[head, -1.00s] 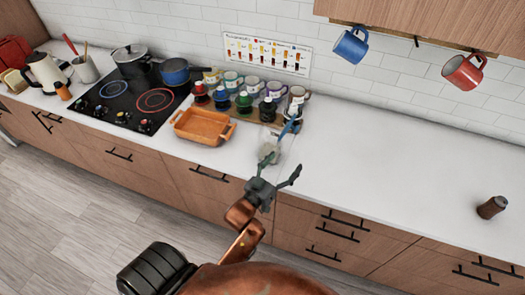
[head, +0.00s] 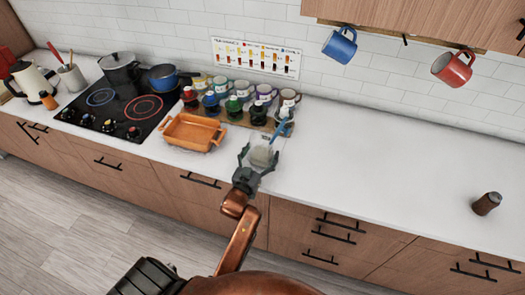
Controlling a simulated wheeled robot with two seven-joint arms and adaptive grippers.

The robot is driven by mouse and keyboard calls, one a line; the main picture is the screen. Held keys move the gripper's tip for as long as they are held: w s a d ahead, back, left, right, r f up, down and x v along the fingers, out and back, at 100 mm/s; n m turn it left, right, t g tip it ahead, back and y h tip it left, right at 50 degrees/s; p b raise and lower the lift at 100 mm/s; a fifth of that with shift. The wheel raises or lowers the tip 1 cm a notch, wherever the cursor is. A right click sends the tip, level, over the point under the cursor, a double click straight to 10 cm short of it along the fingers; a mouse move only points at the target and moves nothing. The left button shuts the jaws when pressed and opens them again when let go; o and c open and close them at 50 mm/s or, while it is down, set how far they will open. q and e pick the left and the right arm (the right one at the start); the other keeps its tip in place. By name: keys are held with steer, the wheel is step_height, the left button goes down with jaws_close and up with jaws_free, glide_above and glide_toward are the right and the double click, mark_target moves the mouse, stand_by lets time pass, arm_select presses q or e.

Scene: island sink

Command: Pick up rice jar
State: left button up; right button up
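A clear glass jar with pale contents, apparently the rice jar (head: 262,155), stands on the white counter, right of the orange baking dish. A blue handle-like piece (head: 281,130) shows at its upper right; I cannot tell whether it is in the jar or behind it. My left gripper (head: 259,158) is at the jar, with its dark fingers spread on either side of it. The fingers look open, and contact with the glass cannot be made out. The gripper base hides the jar's lower front. My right gripper is not in view.
The orange baking dish (head: 193,132) is close on the left. Several mugs and dark-topped bottles stand on a wooden rack (head: 236,118) behind. A stove (head: 121,104) with pots is further left. The right counter is clear except for a brown shaker (head: 487,204).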

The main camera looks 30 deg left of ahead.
arm_select(q)
steer(key=shift+w, duration=0.25)
steer(key=shift+c, duration=0.3)
steer(key=c, duration=1.7)
steer(key=shift+r, duration=0.15)
steer(key=shift+c, duration=0.5)
